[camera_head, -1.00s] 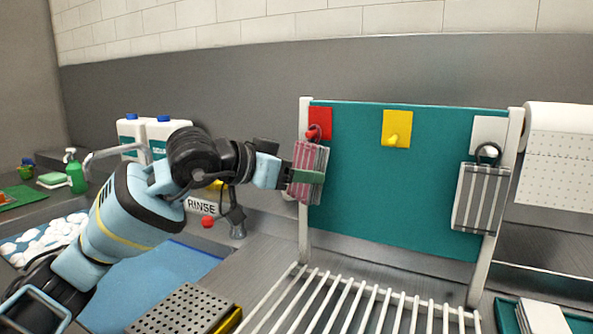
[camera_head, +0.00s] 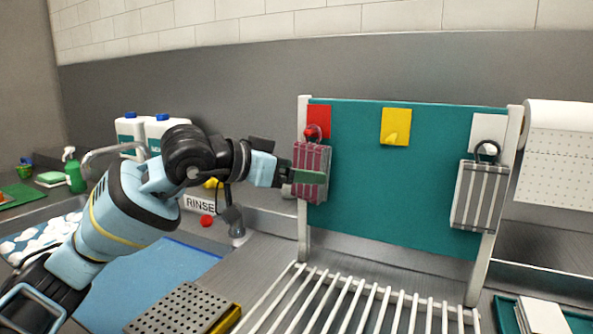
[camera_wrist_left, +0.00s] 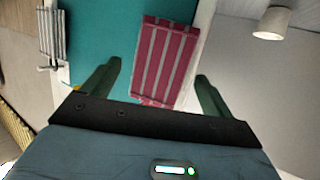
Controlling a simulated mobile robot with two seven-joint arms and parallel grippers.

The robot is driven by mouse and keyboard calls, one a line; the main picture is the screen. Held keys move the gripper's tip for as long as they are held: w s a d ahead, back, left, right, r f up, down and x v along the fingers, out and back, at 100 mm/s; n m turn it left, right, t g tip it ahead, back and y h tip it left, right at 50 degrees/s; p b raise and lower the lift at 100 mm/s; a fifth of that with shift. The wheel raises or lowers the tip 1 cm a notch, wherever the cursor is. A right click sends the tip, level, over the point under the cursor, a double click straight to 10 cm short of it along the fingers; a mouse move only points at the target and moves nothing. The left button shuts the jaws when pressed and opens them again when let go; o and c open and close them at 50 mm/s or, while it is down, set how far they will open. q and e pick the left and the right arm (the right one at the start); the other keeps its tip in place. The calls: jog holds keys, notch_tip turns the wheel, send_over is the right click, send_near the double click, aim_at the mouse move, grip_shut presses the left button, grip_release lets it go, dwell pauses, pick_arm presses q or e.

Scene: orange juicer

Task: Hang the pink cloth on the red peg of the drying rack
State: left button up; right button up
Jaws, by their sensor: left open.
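The pink striped cloth (camera_head: 311,160) hangs at the upper left of the drying rack's teal board (camera_head: 400,185), below a red square. A dark loop at its top is around or in front of the red peg (camera_head: 311,131); I cannot tell which. My left gripper (camera_head: 308,178) is at the cloth, coming from the left. In the left wrist view the green fingers are spread wide, with the cloth (camera_wrist_left: 166,60) beyond and between them. The jaws are open and not gripping it. My right gripper is not in view.
A grey striped cloth (camera_head: 480,195) hangs by a loop below the white square at the right. A yellow peg (camera_head: 391,138) is bare. White rack bars (camera_head: 365,305) lie below the board. A paper roll (camera_head: 560,150) is at the far right, a sink tap (camera_head: 105,152) at left.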

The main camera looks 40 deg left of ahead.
pick_arm(q)
jog(key=b+v, duration=0.2)
jog(key=v, duration=0.5)
jog(key=shift+s+b, duration=0.15)
jog(key=shift+b, duration=0.25)
